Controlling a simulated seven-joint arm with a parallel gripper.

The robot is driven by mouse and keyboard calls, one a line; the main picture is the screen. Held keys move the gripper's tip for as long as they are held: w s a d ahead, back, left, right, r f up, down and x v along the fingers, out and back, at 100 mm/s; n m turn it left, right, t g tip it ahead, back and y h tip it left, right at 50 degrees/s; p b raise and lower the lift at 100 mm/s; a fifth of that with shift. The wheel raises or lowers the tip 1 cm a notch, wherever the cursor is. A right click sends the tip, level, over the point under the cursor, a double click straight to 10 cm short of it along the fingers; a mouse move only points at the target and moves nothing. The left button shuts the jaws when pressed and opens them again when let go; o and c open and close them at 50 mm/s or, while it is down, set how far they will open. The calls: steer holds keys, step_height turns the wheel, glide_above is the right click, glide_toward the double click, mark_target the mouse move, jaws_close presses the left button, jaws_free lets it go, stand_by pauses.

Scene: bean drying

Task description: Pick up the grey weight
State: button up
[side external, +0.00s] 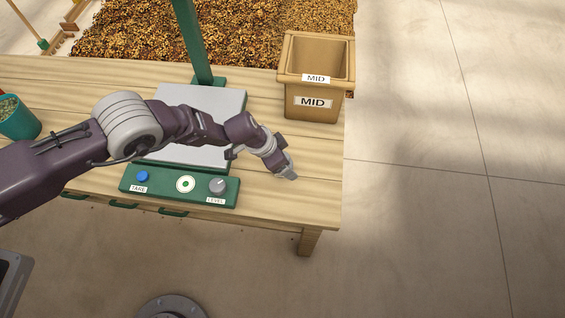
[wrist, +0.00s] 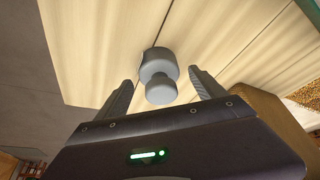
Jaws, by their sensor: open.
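The grey weight (wrist: 159,74) shows in the wrist view as a wide round body with a narrower knob, standing on the pale wooden table (wrist: 100,40). My gripper (wrist: 160,76) is open, with one finger on each side of the weight in that view. Gaps show between the weight and both fingers. In the side external view my gripper (side external: 287,170) is low over the table's right part, in front of the MID bin. I cannot clearly tell the weight from my fingers there.
The tan MID bin (side external: 312,101) stands behind my gripper and also shows at the wrist view's right (wrist: 262,118). A scale with a grey plate (side external: 222,101) and green control panel (side external: 165,189) lies left. A green pot (side external: 22,126) stands far left. The table's right edge is close.

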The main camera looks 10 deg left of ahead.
jaws_close()
steer(key=shift+w+r, duration=0.15)
steer(key=shift+r, duration=0.25)
step_height(320, 180, up, 9)
steer(key=shift+r, duration=0.15)
